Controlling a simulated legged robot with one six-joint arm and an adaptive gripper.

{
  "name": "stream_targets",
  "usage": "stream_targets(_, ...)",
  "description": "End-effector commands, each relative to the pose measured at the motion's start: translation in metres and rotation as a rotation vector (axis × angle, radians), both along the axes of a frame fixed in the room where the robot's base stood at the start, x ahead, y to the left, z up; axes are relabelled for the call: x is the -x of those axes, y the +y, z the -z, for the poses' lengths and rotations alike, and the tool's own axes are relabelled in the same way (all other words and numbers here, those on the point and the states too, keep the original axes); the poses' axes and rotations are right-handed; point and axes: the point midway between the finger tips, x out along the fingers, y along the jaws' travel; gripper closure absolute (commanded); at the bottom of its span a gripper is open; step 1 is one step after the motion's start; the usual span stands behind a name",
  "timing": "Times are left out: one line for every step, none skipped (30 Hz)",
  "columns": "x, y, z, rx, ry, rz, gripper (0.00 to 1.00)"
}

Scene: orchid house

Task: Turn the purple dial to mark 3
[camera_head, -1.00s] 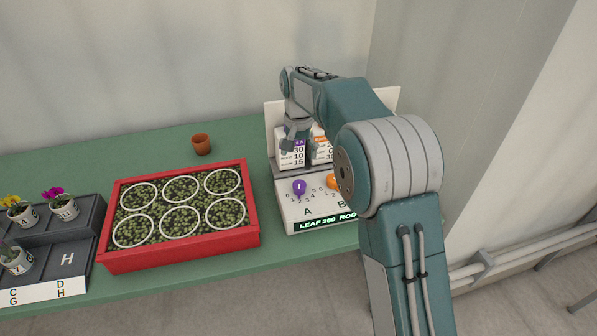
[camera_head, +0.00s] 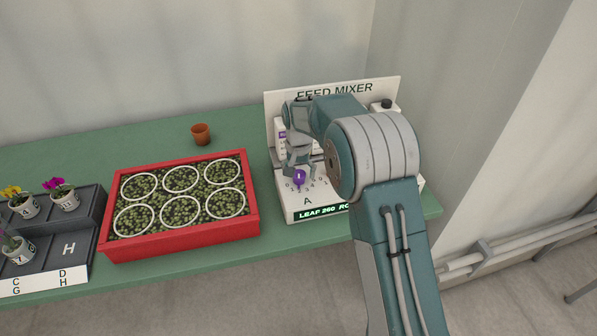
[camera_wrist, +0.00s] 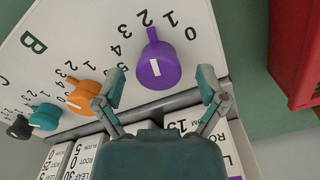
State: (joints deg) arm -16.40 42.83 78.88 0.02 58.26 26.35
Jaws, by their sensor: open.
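The purple dial (camera_wrist: 158,70) is on the sloped white panel of the feed mixer (camera_head: 302,208). In the wrist view its short pointer is toward the numbers, near the 2; the exact mark is hard to read. It also shows in the head view (camera_head: 299,177), just below my gripper. My gripper (camera_wrist: 160,86) is open and empty. In the wrist view, its two fingertips are apart, one to either side of the dial's near edge, with no visible touch. The panel beside the dial is marked A in the head view.
An orange dial (camera_wrist: 82,98), a teal dial (camera_wrist: 44,117) and a black dial (camera_wrist: 19,128) are in a row beside the purple one. Label cards stand behind them. A red tray (camera_head: 180,240) of plants lies left of the mixer. A small brown pot (camera_head: 201,134) stands behind the tray.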

Motion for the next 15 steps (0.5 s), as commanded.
stream_targets(-0.0001,0.0,-0.0002,0.0,0.0,0.0,0.09)
stream_targets(-0.0001,0.0,-0.0002,0.0,0.0,0.0,0.14)
stream_targets(-0.0001,0.0,-0.0003,0.0,0.0,0.0,0.32)
stream_targets(-0.0001,0.0,-0.0003,0.0,0.0,0.0,0.45)
stream_targets(-0.0001,0.0,-0.0003,0.0,0.0,0.0,0.58)
stream_targets(-0.0001,0.0,-0.0004,0.0,0.0,0.0,0.76)
stream_targets(-0.0001,0.0001,-0.0004,0.0,0.0,0.0,0.9)
stream_targets(-0.0001,0.0002,-0.0003,0.0,0.0,0.0,0.92)
stream_targets(-0.0002,0.0003,-0.0002,0.0,0.0,0.0,0.92)
stream_targets(-0.0002,0.0005,-0.0001,0.0,0.0,0.0,0.92)
stream_targets(-0.0002,0.0006,0.0,0.0,0.0,0.0,0.92)
stream_targets(-0.0002,0.0007,0.0001,0.0,0.0,0.0,0.92)
stream_targets(-0.0002,0.0008,0.0002,0.0,0.0,-0.001,0.92)
stream_targets(-0.0003,0.0009,0.0002,0.0,0.0,-0.002,0.92)
stream_targets(-0.0002,0.001,0.0003,0.0,0.0,-0.005,0.92)
